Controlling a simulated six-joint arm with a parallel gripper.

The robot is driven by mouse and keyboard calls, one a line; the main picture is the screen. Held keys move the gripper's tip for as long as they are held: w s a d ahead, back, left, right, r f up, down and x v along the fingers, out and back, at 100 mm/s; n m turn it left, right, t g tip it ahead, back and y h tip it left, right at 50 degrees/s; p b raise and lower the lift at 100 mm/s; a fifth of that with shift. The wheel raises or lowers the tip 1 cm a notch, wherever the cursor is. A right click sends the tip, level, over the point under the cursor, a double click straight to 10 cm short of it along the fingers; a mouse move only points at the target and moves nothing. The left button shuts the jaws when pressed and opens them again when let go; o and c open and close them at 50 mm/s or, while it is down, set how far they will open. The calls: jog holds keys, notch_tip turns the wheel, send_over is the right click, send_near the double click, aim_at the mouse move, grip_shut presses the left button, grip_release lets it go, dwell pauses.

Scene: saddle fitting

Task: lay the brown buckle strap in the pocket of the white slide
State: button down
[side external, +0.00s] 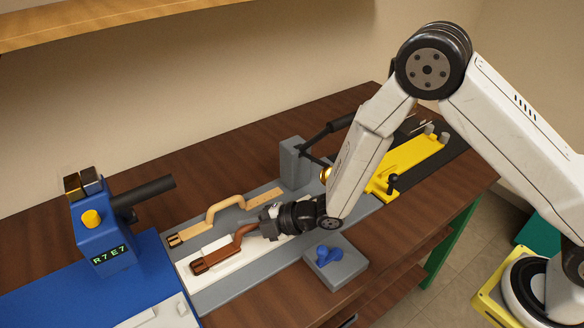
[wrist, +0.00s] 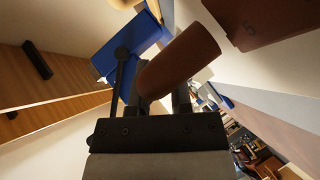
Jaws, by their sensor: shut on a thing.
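The brown buckle strap (side external: 222,251) is over the white slide (side external: 186,268), with its buckle end toward the left and its raised middle toward my gripper (side external: 266,222). My gripper is shut on the strap near its right part; the jaws hide that part. I cannot tell whether the strap touches the slide or lies inside the pocket, as strap and gripper cover much of it. In the wrist view, the strap (wrist: 178,62) shows as a brown band between the fingers of my gripper (wrist: 163,100).
A tan strap (side external: 228,207) lies behind the slide. A blue machine (side external: 105,230) with a display stands at left. A grey post (side external: 295,163) and lamp (side external: 325,174) stand close behind my gripper. A grey block with a blue knob (side external: 327,256) is in front; a yellow fixture (side external: 413,163) is at right.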

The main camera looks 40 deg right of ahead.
jog(key=shift+f, duration=0.15)
jog(key=c, duration=0.5)
grip_release()
jog(key=shift+c, duration=0.2)
jog(key=shift+r, duration=0.2)
jog(key=v, duration=1.2)
